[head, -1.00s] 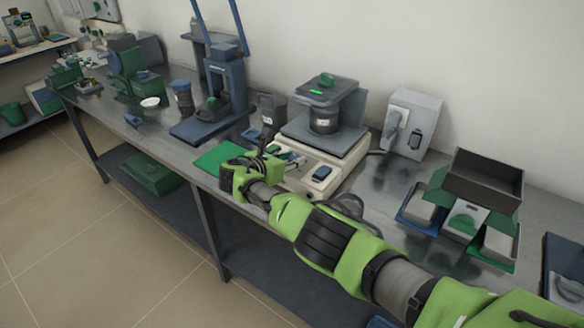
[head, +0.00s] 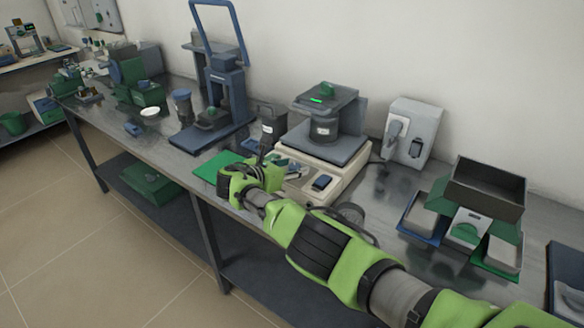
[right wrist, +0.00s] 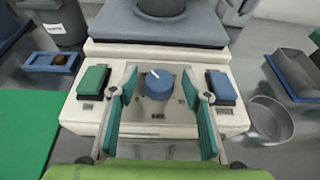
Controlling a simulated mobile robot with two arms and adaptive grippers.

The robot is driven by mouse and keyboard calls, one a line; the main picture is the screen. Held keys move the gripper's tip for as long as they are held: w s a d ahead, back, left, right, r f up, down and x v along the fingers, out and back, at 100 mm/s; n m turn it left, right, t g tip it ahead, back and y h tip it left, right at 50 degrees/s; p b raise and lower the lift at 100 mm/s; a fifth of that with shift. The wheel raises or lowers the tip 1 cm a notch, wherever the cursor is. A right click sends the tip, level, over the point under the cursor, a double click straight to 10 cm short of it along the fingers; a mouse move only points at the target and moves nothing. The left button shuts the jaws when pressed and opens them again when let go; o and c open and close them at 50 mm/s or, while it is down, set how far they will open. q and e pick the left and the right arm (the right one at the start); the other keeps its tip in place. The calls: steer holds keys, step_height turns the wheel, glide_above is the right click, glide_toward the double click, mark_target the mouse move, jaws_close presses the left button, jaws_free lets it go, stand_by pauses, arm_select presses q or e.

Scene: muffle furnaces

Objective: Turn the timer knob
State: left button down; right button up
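The timer knob (right wrist: 160,84) is a round blue dial with a white pointer mark. It sits on the sloped front panel of a cream machine (head: 345,186), which also shows in the right wrist view (right wrist: 160,124). The pointer is turned toward the upper left. My right gripper (right wrist: 166,80) is open, with one teal finger on each side of the knob and a gap visible to both. In the head view my right gripper (head: 262,168) is at the machine's front left and hides the knob. My left gripper is not in view.
A green button (right wrist: 93,81) and a blue button (right wrist: 221,86) flank the knob. A green mat (head: 215,165) lies left of the machine. A round metal pan (right wrist: 270,119) is on the right. A grey switch box (head: 410,130) stands behind on the bench.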

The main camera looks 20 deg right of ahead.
steer(key=shift+a, duration=0.15)
steer(key=shift+v, duration=0.75)
steer(key=v, duration=1)
steer(key=shift+s+a+r, duration=0.1)
